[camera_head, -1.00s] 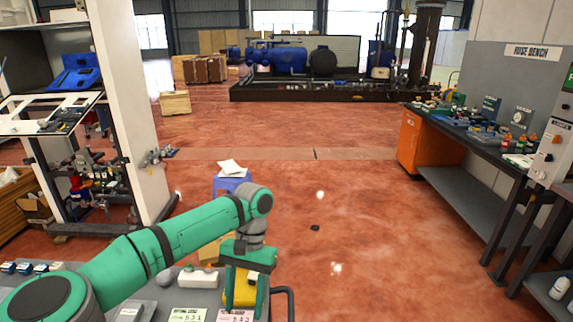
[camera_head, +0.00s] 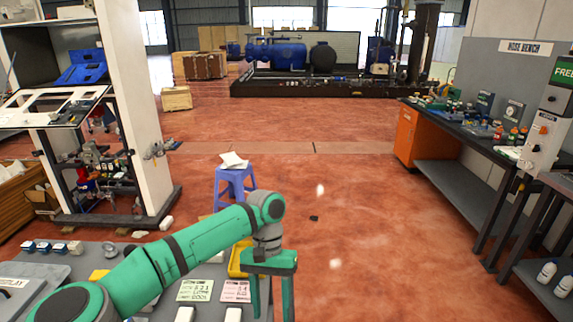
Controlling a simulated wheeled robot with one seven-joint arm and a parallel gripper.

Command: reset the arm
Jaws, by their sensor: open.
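My arm is green with dark grey joints and reaches from the lower left across the grey bench top (camera_head: 150,252). My gripper (camera_head: 270,298) points down near the bench's right edge. Its two green fingers are apart, and I see nothing held between them. A yellow object (camera_head: 236,262) shows partly behind my wrist; my arm hides the rest of it.
A green card (camera_head: 195,290) and a pink card (camera_head: 236,291) lie on the bench beside my gripper. Beyond it stands a blue stool (camera_head: 233,184) with papers. A workbench (camera_head: 470,140) with an orange cabinet is at right.

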